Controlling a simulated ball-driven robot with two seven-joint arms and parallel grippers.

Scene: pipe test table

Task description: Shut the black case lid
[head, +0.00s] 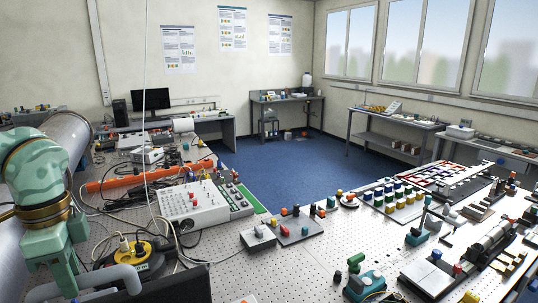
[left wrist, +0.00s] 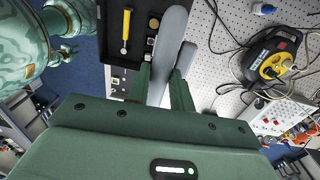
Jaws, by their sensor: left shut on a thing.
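My left gripper (head: 66,282) comes down at the lower left of the head view, with its tips hard to see there. In the left wrist view its two green fingers (left wrist: 166,88) are shut on a smooth grey curved piece (left wrist: 172,35). This bent grey piece (head: 112,273) also shows beside the gripper in the head view. The open black case (left wrist: 117,58) lies beyond the fingers, with a yellow-handled tool and small fittings in it. A dark panel (head: 165,287), apparently part of the case, shows at the bottom edge of the head view.
A yellow and black cable reel (head: 138,256) with loose cables sits just behind the grey piece. A grey control box (head: 205,204) and an orange tube (head: 135,177) lie farther back. The perforated table top (head: 215,270) is bare right of the dark panel.

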